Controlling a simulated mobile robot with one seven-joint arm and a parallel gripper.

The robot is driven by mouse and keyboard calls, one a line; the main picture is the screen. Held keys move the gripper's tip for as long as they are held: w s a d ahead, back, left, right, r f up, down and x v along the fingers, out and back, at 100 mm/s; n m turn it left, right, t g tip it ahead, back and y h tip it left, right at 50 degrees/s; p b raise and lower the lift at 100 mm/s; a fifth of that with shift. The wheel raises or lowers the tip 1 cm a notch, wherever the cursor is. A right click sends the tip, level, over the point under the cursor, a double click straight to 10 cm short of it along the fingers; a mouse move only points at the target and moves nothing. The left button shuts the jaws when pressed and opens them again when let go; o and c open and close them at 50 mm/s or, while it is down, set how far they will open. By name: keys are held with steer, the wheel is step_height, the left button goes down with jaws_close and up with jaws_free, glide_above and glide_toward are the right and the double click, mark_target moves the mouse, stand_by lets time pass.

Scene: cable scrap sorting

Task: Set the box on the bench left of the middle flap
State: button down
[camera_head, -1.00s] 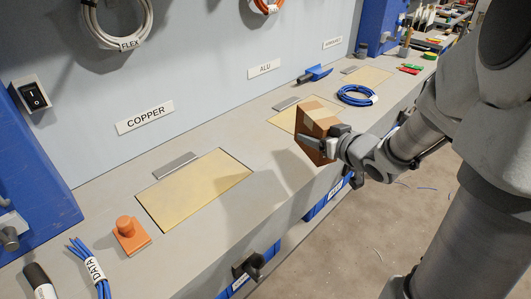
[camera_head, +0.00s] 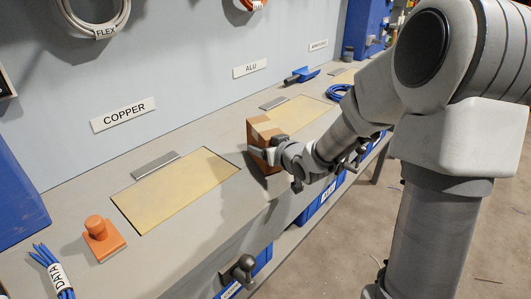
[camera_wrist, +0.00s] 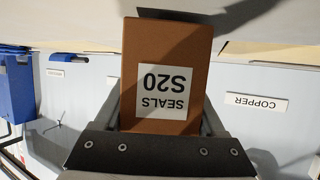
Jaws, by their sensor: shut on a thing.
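The brown cardboard box (camera_head: 258,130) is upright at the bench's front part, just left of the middle flap (camera_head: 305,115), the yellowish panel below the ALU sign. My gripper (camera_head: 264,152) is shut on it from the front edge side. In the wrist view, the box (camera_wrist: 165,40) is held between both fingers, with its white "SEALS S20" label upside down. Its far end is close to the bench surface; whether it touches I cannot tell. My gripper hides part of the box in the head view.
The bench (camera_head: 215,140) is bare between the box and the COPPER flap (camera_head: 175,192). An orange knobbed block (camera_head: 103,240) and a blue DATA cable bundle (camera_head: 52,272) lie at the left.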

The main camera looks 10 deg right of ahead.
steer(key=shift+f, duration=0.1)
jaws_free()
steer(key=shift+f, duration=0.2)
steer(key=shift+r, duration=0.1)
steer(key=shift+r, duration=0.2)
steer(key=p+v, duration=0.4)
steer(key=v, duration=0.5)
steer(key=shift+s+r, duration=0.15)
steer(key=shift+s+d+b, duration=0.15)
steer(key=shift+s+b, duration=0.2)
steer(key=shift+b, duration=0.1)
steer(key=shift+v, duration=0.9)
steer(key=shift+s, duration=0.1)
